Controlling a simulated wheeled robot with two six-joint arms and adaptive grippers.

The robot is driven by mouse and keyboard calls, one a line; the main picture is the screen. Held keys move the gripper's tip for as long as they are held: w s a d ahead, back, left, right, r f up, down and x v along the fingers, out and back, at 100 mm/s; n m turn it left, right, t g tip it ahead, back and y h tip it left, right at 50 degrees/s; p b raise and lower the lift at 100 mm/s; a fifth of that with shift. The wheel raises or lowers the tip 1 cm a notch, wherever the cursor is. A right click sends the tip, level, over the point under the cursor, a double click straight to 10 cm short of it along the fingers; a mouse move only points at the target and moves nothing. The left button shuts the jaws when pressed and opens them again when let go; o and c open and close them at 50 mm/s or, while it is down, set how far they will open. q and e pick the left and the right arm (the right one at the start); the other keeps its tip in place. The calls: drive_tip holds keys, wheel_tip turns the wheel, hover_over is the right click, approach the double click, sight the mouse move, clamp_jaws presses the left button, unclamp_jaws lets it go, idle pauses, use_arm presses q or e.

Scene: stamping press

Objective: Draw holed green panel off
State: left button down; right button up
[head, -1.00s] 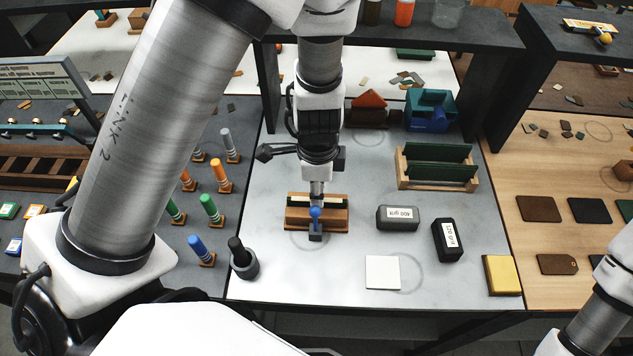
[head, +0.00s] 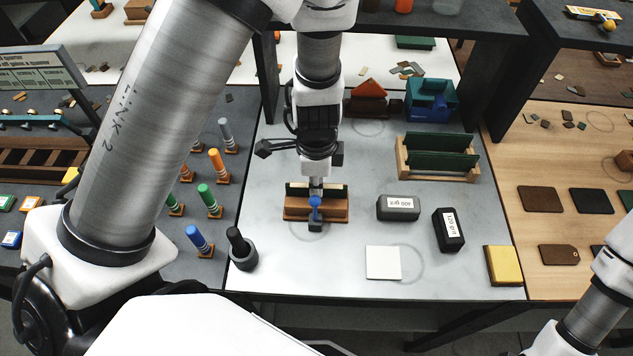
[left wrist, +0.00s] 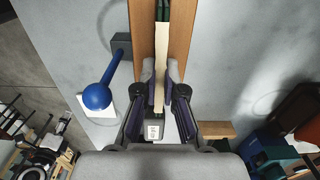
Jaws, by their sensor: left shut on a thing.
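A wooden block (head: 298,212) with a slot stands on the grey table below my left arm. A thin upright panel with a cream edge (left wrist: 162,50) sits in the slot, and dark green shows beside it in the left wrist view. My left gripper (left wrist: 164,88) is shut on this panel from above. It also shows over the block in the head view (head: 316,186). A blue ball-ended lever (left wrist: 97,96) stands beside the block on a grey base. No hole in the panel can be made out. My right gripper is out of view.
A wooden rack (head: 402,160) with green panels stands behind at the right. Two grit blocks (head: 398,207) (head: 448,230), a white square (head: 383,263) and a yellow block (head: 503,265) lie to the right. A dark post (head: 240,247) and several coloured pegs stand left.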

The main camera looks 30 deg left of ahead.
use_arm(q)
drive_tip(key=shift+r+p, duration=0.35)
drive_tip(key=shift+r, duration=0.05)
drive_tip(key=shift+r+p, duration=1.9)
drive_tip(key=shift+r, duration=0.95)
drive_tip(key=shift+r, duration=0.1)
